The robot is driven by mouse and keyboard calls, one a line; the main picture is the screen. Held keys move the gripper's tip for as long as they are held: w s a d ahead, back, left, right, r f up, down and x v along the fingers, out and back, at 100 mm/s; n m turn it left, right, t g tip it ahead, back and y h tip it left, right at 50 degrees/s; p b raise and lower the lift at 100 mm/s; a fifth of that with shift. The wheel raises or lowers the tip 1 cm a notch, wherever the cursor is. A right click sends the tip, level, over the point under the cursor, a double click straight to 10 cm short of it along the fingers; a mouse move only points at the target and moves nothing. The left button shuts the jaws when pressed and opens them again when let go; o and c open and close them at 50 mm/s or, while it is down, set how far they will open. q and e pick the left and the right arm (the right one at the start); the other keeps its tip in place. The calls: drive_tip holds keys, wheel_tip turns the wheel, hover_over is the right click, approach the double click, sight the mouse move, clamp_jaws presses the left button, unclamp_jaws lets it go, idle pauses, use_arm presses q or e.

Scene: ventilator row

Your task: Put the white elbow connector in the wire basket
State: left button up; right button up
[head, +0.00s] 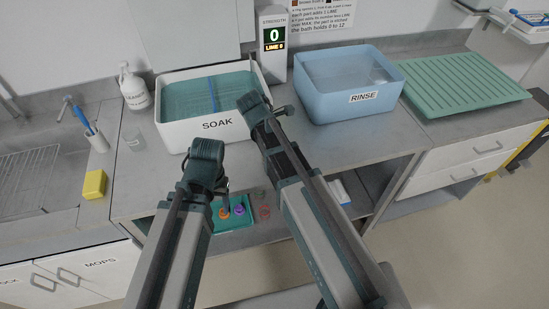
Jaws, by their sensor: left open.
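I cannot make out a white elbow connector in the head view; it may be hidden behind my arms. I cannot make out a wire basket for certain; a wire rack (28,172) lies in the sink at the left.
Orange and purple parts (240,210) sit in the teal tray. The blue RINSE tub (340,105) and a green ribbed drying board (466,84) stand to the right. A yellow sponge (94,185), a brush cup (97,142) and a white bottle (134,90) stand at the left.

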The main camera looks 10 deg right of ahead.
use_arm(q)
drive_tip(key=shift+r, duration=0.1)
use_arm(e)
clamp_jaws()
drive_tip(key=shift+r, duration=0.1)
